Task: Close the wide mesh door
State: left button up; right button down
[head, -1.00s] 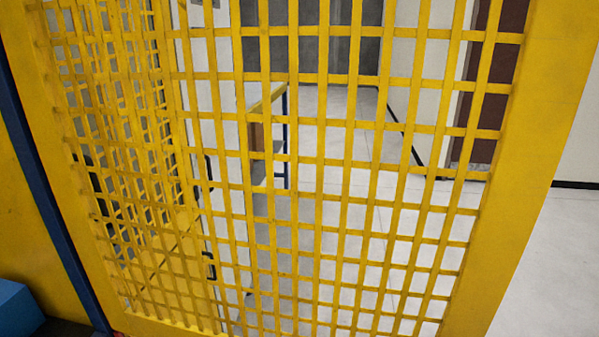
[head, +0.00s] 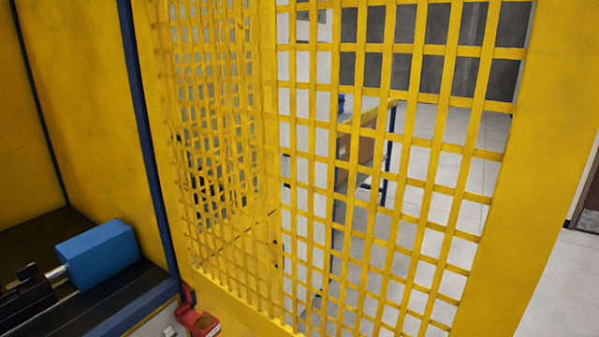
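The wide yellow mesh door (head: 548,170) fills the middle and right of the head view. Its solid right-hand border runs slanting from the top right to the bottom. Its mesh is see-through, and a second layer of yellow mesh (head: 225,110) shows at its left side. I cannot tell from this view how far the door stands open. Neither of my grippers is in view.
At the left are a yellow panel (head: 60,100), a dark blue post (head: 145,130) and a blue block (head: 98,254) on a dark machine bed. A red part (head: 190,313) sits at the bottom. A bench (head: 358,148) stands behind the mesh. Pale floor (head: 560,270) lies clear at the right.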

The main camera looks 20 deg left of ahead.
aim_at(555, 126)
jog(key=l+u, duration=0.95)
jog(key=l, duration=0.15)
jog(key=k+l+u, duration=0.15)
jog(key=l+u, duration=0.3)
jog(key=i+l+u, duration=0.1)
jog(key=l+u, duration=0.6)
jog(key=u, duration=0.15)
jog(key=l+u, duration=0.4)
jog(key=k+l+u, duration=0.1)
jog(key=l+u, duration=0.3)
jog(key=i+l, duration=0.1)
jog(key=l, duration=0.35)
jog(key=i+l+u, duration=0.15)
jog(key=l, duration=0.3)
jog(key=k+l, duration=0.15)
jog(key=l, duration=0.15)
jog(key=k+l, duration=0.2)
jog(key=i+j+z, duration=0.1)
jog(key=j+z, duration=0.3)
jog(key=l, duration=0.05)
